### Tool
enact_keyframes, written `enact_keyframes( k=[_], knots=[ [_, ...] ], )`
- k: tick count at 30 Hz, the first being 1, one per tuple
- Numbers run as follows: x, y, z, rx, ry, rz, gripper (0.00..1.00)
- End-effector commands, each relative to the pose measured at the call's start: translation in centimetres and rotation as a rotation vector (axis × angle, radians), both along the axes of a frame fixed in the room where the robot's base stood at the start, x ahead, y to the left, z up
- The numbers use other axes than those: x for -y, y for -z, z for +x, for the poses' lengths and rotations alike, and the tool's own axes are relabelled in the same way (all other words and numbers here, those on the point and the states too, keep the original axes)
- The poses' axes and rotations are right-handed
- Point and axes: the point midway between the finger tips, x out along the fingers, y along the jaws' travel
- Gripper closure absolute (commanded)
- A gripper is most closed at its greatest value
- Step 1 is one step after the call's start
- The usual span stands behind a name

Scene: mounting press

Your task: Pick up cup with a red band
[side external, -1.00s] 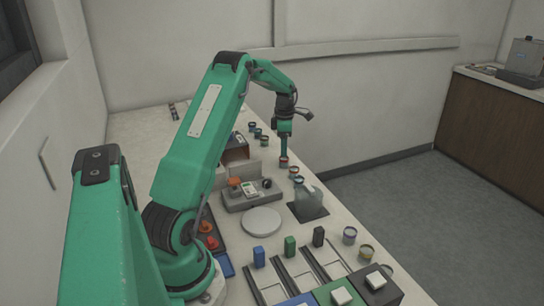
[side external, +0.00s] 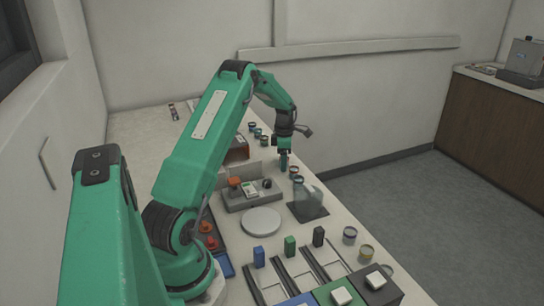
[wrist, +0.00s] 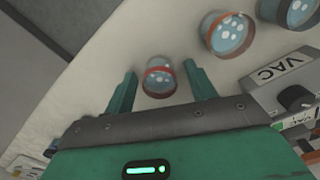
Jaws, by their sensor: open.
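A small round cup with a red band (wrist: 159,78) stands on the bench in the wrist view. My gripper (wrist: 160,84) is open, with one finger to each side of this cup. A gap shows on both sides, so the jaws do not grip it. In the side view my gripper (side external: 283,167) points down low over the bench, and its fingers hide the spot where the cup stands.
Two more cups (wrist: 229,34) (wrist: 301,10) stand close by, to the upper right in the wrist view. A grey device marked VAC (wrist: 283,72) is at the right. In the side view, a glass flask (side external: 308,200) on a dark pad and further cups (side external: 256,132) (side external: 349,234) line the bench edge.

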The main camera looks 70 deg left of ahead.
Motion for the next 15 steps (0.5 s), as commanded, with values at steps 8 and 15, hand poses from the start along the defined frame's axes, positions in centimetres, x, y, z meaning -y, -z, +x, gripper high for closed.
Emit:
enact_keyframes(
  k=[8, 15],
  knots=[
    [0.0, -0.03, -0.01, 0.0, 0.0, 0.0, 0.44],
    [0.0, -0.05, -0.01, 0.0, 0.0, 0.0, 0.6]
  ],
)
